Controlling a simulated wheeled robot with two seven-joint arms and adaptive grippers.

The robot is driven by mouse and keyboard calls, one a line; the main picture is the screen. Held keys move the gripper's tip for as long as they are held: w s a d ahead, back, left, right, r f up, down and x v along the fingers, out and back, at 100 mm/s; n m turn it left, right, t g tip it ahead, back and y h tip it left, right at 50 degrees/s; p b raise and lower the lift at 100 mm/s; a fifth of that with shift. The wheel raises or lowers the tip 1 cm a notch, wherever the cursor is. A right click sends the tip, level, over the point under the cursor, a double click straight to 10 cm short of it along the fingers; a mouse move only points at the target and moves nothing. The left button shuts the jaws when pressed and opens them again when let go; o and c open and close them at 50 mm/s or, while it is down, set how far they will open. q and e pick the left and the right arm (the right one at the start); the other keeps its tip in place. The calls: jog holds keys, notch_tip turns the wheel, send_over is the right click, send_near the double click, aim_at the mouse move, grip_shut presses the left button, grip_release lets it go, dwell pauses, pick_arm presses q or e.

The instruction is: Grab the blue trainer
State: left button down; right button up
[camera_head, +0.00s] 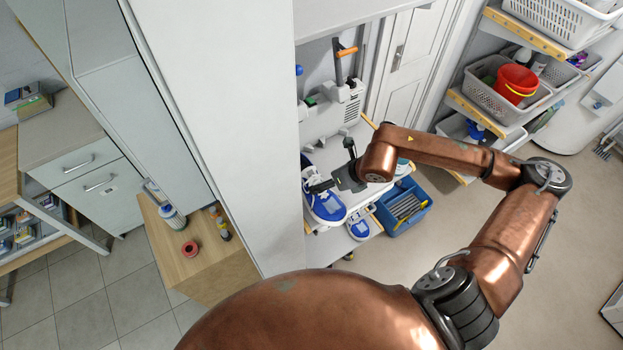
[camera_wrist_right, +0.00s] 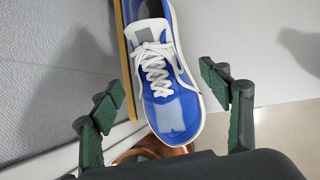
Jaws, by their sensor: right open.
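A blue trainer (camera_head: 326,205) with white laces and a white sole rests on the shelf of the white unit in the head view. In the right wrist view the trainer (camera_wrist_right: 158,75) lies between and beyond the fingers, its toe towards the gripper. My right gripper (camera_head: 332,168) is open beside and above the trainer in the head view. Its fingers (camera_wrist_right: 160,98) are spread apart on both sides of the toe in the wrist view, and no grip shows. My left gripper is not in view.
A second blue-and-white shoe (camera_head: 361,228) sits lower, near a blue crate (camera_head: 408,217) on the floor. A tall white cabinet panel (camera_head: 225,110) stands close left of the trainer. Shelves with baskets (camera_head: 507,101) are at right.

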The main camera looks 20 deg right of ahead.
jog(key=shift+w+a+f, duration=0.15)
jog(key=shift+w+f, duration=0.05)
jog(key=shift+f, duration=0.1)
jog(key=shift+x, duration=1.2)
jog(key=p+x, duration=0.1)
jog(key=x, duration=0.2)
jog(key=shift+w+a+f, duration=0.1)
jog(key=shift+w+a, duration=0.1)
jog(key=shift+w, duration=0.05)
jog(key=shift+w+f, duration=0.15)
jog(key=shift+f, duration=0.2)
jog(key=shift+a, duration=0.1)
jog(key=c, duration=1.1)
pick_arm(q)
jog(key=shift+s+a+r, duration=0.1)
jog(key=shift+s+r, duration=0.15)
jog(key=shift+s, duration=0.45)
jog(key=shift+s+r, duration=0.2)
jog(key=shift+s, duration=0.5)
pick_arm(e)
jog(key=c, duration=0.4)
